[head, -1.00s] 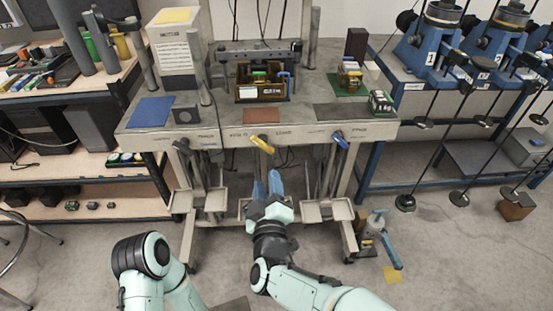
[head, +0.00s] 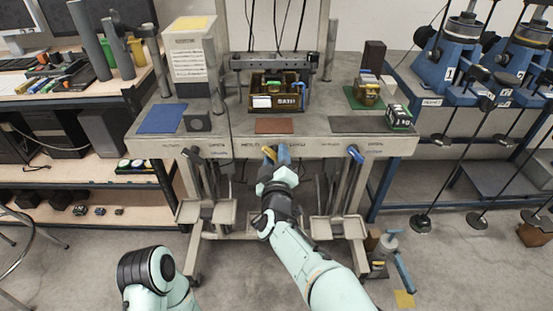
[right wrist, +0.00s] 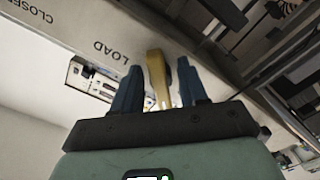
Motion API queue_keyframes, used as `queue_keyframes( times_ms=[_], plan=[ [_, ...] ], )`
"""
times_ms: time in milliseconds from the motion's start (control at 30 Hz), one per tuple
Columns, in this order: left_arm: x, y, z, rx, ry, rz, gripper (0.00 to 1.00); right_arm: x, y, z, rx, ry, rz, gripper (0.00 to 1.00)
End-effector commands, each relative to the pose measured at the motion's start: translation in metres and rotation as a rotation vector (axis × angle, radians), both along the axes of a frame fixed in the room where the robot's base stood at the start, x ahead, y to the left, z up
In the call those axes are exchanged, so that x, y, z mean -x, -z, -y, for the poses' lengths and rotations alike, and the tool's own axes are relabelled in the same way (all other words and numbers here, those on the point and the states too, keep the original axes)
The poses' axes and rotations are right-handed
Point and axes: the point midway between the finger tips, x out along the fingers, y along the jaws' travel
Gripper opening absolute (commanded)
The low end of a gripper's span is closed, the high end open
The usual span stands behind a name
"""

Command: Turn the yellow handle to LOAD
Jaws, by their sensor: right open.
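The yellow handle (head: 268,152) hangs from the front edge of the workbench, near its middle. It also shows in the right wrist view (right wrist: 156,78), pointing away from the lens. My right gripper (head: 276,154) is at the handle. In the right wrist view, its blue fingers (right wrist: 159,66) are open, one on each side of the handle, with visible gaps. The word LOAD (right wrist: 112,50) is printed on the panel to the left of the handle there, with CLOSED farther left. My left gripper is out of view; only part of my left arm shows.
A dark handle (head: 191,154) and a blue handle (head: 355,153) hang from the same workbench (head: 305,148), left and right of the yellow one. Small trays (head: 208,213) sit below. Blue machines (head: 455,62) with long rods stand at the right.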

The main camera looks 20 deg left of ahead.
Motion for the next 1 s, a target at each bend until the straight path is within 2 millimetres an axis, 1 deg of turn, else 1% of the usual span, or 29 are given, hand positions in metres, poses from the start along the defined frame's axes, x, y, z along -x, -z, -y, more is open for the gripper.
queue_keyframes(
  times_ms=[267, 300, 333, 367, 400, 433, 767, 1000],
  plan=[
    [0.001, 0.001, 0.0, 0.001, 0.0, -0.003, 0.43, -0.002, 0.0, 0.0, 0.0, 0.0, 0.0, 0.43],
    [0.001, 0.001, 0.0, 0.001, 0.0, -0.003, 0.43, -0.001, 0.0, 0.0, 0.0, 0.0, 0.0, 0.36],
    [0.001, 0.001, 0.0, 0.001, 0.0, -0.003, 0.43, -0.001, 0.0, 0.0, 0.0, 0.0, 0.0, 0.26],
    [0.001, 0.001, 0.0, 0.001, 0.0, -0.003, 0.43, -0.001, 0.0, 0.0, 0.0, 0.0, 0.0, 0.17],
    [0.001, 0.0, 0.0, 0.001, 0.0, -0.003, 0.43, -0.001, 0.0, 0.0, 0.0, 0.0, 0.0, 0.04],
    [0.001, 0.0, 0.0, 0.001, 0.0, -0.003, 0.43, -0.001, 0.0, 0.0, 0.0, 0.0, 0.0, 0.0],
    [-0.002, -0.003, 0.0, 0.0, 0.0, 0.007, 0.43, -0.001, 0.0, 0.0, -0.031, 0.001, -0.01, 0.0],
    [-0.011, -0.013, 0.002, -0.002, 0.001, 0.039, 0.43, -0.001, 0.0, 0.0, -0.155, 0.001, -0.045, 0.0]
  ],
)
